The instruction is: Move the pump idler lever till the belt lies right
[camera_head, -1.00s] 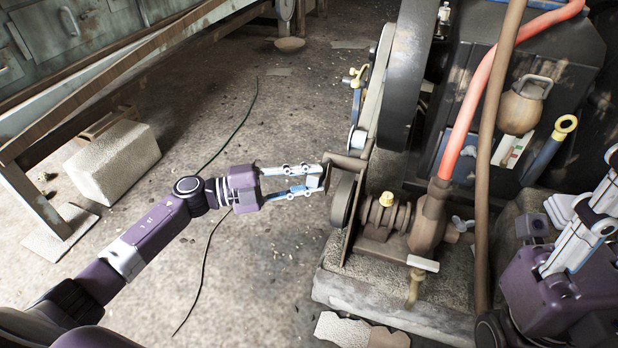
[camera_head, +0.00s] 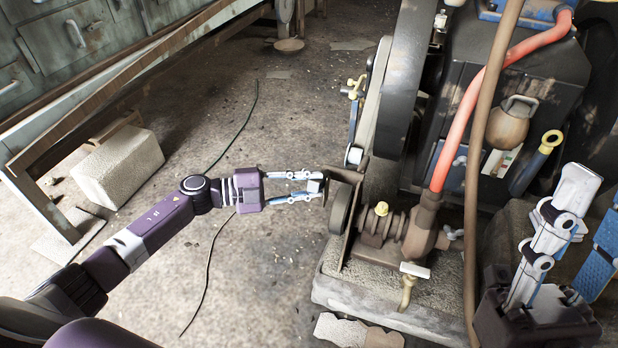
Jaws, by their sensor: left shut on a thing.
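The pump pulley (camera_head: 341,205) sits just below that lever. The belt (camera_head: 371,105) runs along the left side of the big dark flywheel (camera_head: 404,75) down toward the pump. Its lower run is partly hidden behind the lever and bracket, so its seat on the pulley cannot be seen. My right gripper (camera_head: 585,215) stands at the right, fingers up and apart, touching nothing that I can see.
A blue lever with a yellow end (camera_head: 354,90) stands beside the belt. A red hose (camera_head: 470,95) and a brown pipe (camera_head: 485,120) cross in front of the engine. The pump (camera_head: 388,225) sits on a concrete plinth (camera_head: 380,298).

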